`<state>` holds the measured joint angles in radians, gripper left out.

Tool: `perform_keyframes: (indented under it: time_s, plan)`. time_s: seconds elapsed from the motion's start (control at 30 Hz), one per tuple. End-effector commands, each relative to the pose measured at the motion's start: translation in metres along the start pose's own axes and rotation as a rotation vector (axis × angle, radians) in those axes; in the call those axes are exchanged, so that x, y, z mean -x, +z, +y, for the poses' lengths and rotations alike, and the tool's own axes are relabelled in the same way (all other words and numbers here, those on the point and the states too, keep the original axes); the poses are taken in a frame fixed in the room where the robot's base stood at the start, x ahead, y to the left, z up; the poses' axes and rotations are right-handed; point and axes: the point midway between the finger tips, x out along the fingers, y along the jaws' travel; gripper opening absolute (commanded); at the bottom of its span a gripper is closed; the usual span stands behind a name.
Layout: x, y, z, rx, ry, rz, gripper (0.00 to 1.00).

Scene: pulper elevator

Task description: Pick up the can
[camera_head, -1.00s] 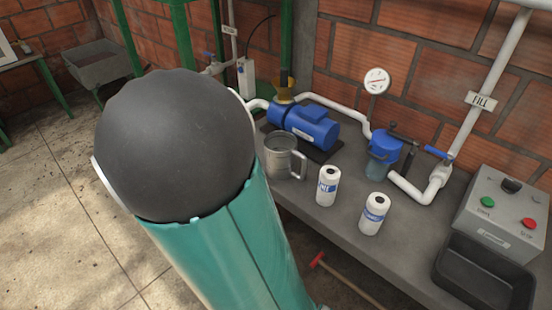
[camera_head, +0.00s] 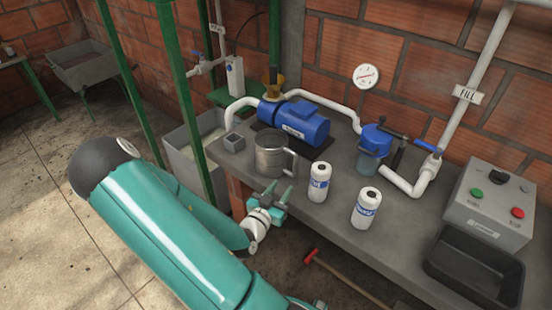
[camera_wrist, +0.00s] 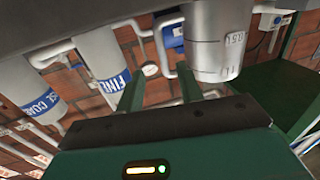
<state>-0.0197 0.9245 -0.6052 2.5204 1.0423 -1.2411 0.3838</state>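Two white cans with blue labels and dark tops stand upright on the grey bench: the left can (camera_head: 319,182) and the right can (camera_head: 366,208). In the wrist view, which is upside down, one can (camera_wrist: 98,58) reads "FINE" and the other (camera_wrist: 28,92) appears to read "COARSE". A metal measuring mug (camera_head: 270,155) with a handle stands left of the cans. My gripper (camera_head: 279,190) is at the bench's front edge, before the mug and left of the cans. Its fingers (camera_wrist: 160,88) are apart and empty, touching nothing that I can see.
A blue pump (camera_head: 300,124), white pipes and a blue-topped filter (camera_head: 374,145) stand behind the cans. A control box (camera_head: 487,200) and a black tray (camera_head: 475,268) are at the right. A small grey box (camera_head: 234,142) sits left of the mug. Green posts (camera_head: 172,90) rise at the left.

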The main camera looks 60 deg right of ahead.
Motion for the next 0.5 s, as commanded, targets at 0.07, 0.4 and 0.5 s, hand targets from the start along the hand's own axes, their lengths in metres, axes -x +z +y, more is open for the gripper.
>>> perform_keyframes:
  time_s: [0.07,0.4,0.5]
  plan:
    - [-0.018,0.000,0.000,-0.001,0.004,0.002,0.36]
    - [-0.060,0.000,-0.001,-0.001,-0.001,0.000,0.36]
    - [-0.070,-0.001,-0.001,-0.002,0.000,0.000,0.36]
